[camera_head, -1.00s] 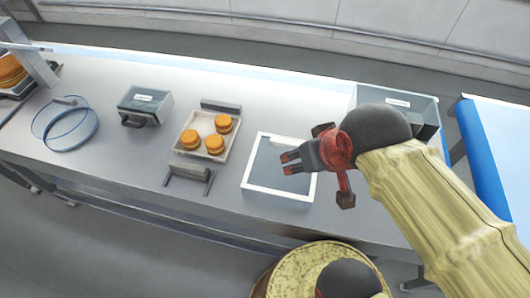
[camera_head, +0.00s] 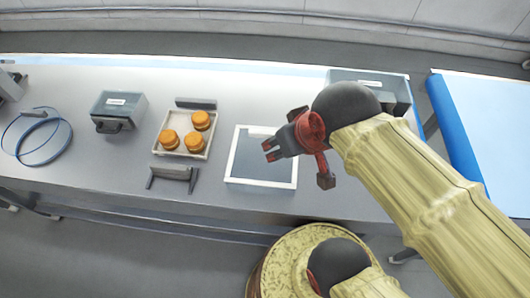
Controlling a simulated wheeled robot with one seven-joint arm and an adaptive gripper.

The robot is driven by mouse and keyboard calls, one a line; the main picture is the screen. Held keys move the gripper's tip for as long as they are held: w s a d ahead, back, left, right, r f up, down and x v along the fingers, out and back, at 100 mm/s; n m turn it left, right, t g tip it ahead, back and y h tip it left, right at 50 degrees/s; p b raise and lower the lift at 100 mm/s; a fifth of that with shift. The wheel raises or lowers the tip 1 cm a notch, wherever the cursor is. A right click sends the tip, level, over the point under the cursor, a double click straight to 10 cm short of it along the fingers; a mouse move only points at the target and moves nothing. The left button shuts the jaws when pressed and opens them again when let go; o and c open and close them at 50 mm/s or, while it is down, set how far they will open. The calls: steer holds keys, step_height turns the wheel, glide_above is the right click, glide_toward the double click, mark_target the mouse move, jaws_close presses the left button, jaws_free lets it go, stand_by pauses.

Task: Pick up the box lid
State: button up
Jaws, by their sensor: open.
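The box lid (camera_head: 260,184) looks like a flat rectangular panel with a white rim and a grey middle. It lies on the long grey table, right of the tray of orange rounds. My gripper (camera_head: 269,151) is open and empty, its fingers pointing left. It appears over the upper right part of the lid and covers some of its far and right rim. I cannot tell how high it is above the lid.
A tray (camera_head: 156,148) with three orange rounds stands between two dark grey holders. Farther left are a handled grey box (camera_head: 119,105) and a blue hoop (camera_head: 69,140). A grey bin (camera_head: 345,76) stands behind my arm. A blue-edged table (camera_head: 446,118) is at right.

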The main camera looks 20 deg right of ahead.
steer(key=shift+d+r+g+p, duration=0.1)
steer(key=shift+r+g+p, duration=0.2)
steer(key=shift+r+p, duration=0.5)
steer(key=shift+c, duration=0.5)
steer(key=shift+w+g+p, duration=0.15)
steer(key=shift+g+p, duration=0.25)
steer(key=shift+p, duration=0.8)
steer(key=m+g+p, duration=0.4)
steer(key=m+p, duration=1.3)
steer(key=m, duration=0.4)
glide_above(266, 132)
steer(key=f, duration=0.5)
steer(key=d+f, duration=0.1)
steer(key=f, duration=0.2)
steer(key=shift+s+f, duration=0.2)
steer(key=shift+s, duration=0.05)
steer(key=m, duration=0.2)
steer(key=shift+w+m, duration=0.25)
steer(key=shift+m, duration=0.05)
steer(key=shift+f, duration=0.45)
steer(key=shift+a+f+p, duration=0.2)
steer(key=shift+f+p, duration=0.25)
steer(key=shift+f, duration=1.25)
steer(key=shift+a+f+p, duration=0.2)
steer(key=shift+f+p, duration=0.2)
steer(key=shift+f, duration=1.3)
steer(key=shift+c, duration=0.5)
steer(key=c, duration=0.7)
